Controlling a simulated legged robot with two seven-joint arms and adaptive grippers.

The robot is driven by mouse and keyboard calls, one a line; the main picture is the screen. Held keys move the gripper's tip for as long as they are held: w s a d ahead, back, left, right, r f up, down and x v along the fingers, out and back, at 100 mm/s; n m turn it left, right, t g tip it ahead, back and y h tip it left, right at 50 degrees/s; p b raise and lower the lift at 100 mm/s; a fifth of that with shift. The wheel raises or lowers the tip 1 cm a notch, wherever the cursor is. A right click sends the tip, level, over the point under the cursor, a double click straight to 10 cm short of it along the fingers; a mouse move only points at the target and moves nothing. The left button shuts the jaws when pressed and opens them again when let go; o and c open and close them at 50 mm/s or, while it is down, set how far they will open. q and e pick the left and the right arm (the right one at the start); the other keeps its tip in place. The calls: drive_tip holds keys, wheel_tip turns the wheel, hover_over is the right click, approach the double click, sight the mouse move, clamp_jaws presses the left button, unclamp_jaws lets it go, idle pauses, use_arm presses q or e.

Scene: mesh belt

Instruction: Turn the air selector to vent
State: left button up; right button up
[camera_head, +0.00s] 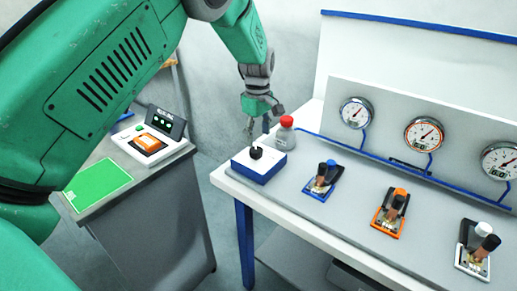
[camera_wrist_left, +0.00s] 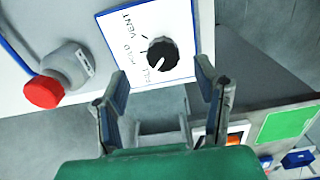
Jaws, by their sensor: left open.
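The air selector is a black knob (camera_head: 256,153) on a white-topped box with blue sides (camera_head: 268,170), at the near left corner of the bench. In the left wrist view the knob (camera_wrist_left: 162,54) sits beside the printed words VENT, HOLD and FILL. A pale mark on the knob appears to point toward FILL. My left gripper (camera_head: 258,130) is open above and just behind the box. In the left wrist view its two fingers (camera_wrist_left: 163,88) are spread, with the knob beyond the gap between them, not touching. My right gripper is not in view.
A grey bottle-shaped fitting with a red cap (camera_head: 285,133) stands close beside the selector box. Several levers, including a blue-based one (camera_head: 323,180), line the bench (camera_head: 300,205) below round gauges (camera_head: 356,112). A side cabinet with a green mat (camera_head: 97,185) stands left.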

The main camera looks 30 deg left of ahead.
sight(257, 149)
use_arm(q)
drive_tip(key=f, duration=0.4)
drive_tip(key=shift+s+a+f, duration=0.1)
drive_tip(key=shift+a+f, duration=0.35)
drive_tip(key=shift+f, duration=0.5)
drive_tip(key=shift+d, duration=0.15)
drive_tip(key=shift+d, duration=0.1)
drive_tip(key=shift+c, duration=1.2)
drive_tip(key=shift+r, duration=0.15)
drive_tip(key=c, duration=0.9)
